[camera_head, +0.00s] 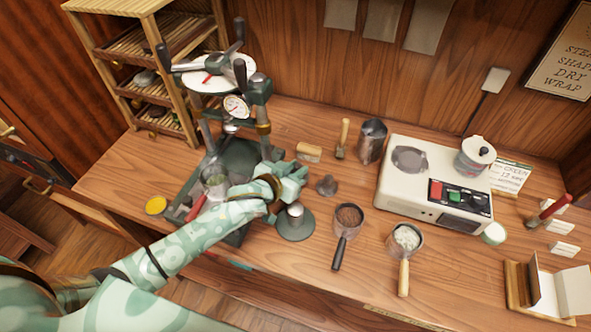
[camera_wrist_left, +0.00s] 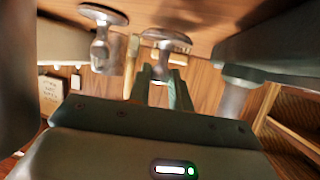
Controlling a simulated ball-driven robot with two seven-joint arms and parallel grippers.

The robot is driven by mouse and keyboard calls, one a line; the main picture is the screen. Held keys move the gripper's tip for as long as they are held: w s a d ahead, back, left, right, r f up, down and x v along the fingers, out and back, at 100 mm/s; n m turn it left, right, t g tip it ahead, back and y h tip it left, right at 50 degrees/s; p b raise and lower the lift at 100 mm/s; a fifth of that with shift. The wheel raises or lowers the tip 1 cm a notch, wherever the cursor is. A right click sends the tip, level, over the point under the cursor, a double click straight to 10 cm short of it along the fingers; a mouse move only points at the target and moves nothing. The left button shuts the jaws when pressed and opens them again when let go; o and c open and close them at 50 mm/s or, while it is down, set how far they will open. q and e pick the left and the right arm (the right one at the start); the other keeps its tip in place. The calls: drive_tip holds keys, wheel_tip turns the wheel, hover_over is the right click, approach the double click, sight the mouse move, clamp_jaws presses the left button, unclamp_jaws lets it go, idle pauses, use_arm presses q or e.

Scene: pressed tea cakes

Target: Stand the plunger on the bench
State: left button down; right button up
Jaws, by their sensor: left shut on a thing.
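The plunger (camera_head: 295,226) is a dark round disc with a bright metal stem rising from its middle. It hangs upright just below my left gripper (camera_head: 296,180), whose closed fingers hide its top. The wrist view, which is upside down, shows the plunger (camera_wrist_left: 166,38) in line with the fingers (camera_wrist_left: 165,90), its stem running between them. The disc is low over the bench (camera_head: 318,240); I cannot tell whether it touches. My right gripper is in neither view.
A small grey tamper (camera_head: 327,186) stands close to the plunger's right. Two handled cups, one dark-filled (camera_head: 349,216) and one pale-filled (camera_head: 407,237), lie further right. The press (camera_head: 262,95) is left of my gripper. Bare bench shows between the plunger and the dark-filled cup.

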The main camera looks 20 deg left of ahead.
use_arm(q)
drive_tip(key=shift+s+f, duration=0.25)
drive_tip(key=shift+f, duration=0.4)
drive_tip(key=c, duration=1.3)
unclamp_jaws()
drive_tip(key=shift+f, duration=0.1)
drive_tip(key=shift+s+f, duration=0.1)
drive_tip(key=s+r, duration=0.1)
drive_tip(key=s+r+p, duration=0.1)
drive_tip(key=shift+s+a+r, duration=0.25)
drive_tip(key=shift+a+r, duration=0.15)
drive_tip(key=shift+r+p+v, duration=0.2)
drive_tip(key=shift+p+v, duration=0.9)
drive_tip(key=shift+v, duration=3.25)
